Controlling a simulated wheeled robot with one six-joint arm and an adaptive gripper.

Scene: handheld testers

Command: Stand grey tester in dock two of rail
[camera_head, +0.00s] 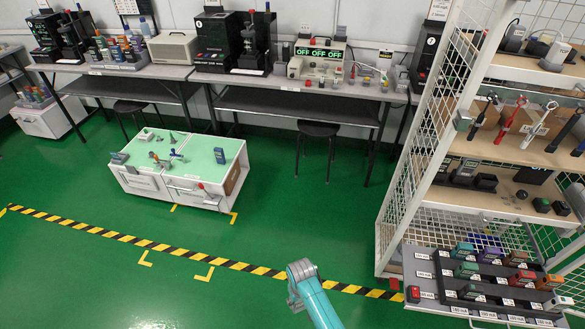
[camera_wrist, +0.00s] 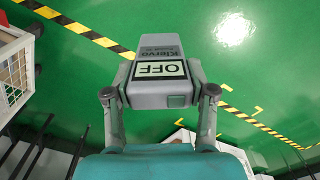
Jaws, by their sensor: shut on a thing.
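The grey tester (camera_wrist: 160,84) is in my gripper (camera_wrist: 159,95) in the wrist view. It has a darker grey top with printed lettering, a pale label reading OFF and a small green square near one corner. One finger presses on each side of it. In the camera_head view only my teal arm shows at the bottom; the gripper and tester cannot be made out there. A dark stepped rack (camera_head: 487,283) with several coloured testers and white labels stands on the pull-out shelf at lower right. I cannot tell whether it is the rail, or which dock is two.
A wire-sided shelf unit (camera_head: 412,190) rises at right. A low white cabinet with a green top (camera_head: 205,150) stands mid-floor, bearing small items. Benches (camera_head: 300,85) with equipment and stools line the back wall. Green floor with a yellow-black stripe (camera_head: 150,243) lies open between.

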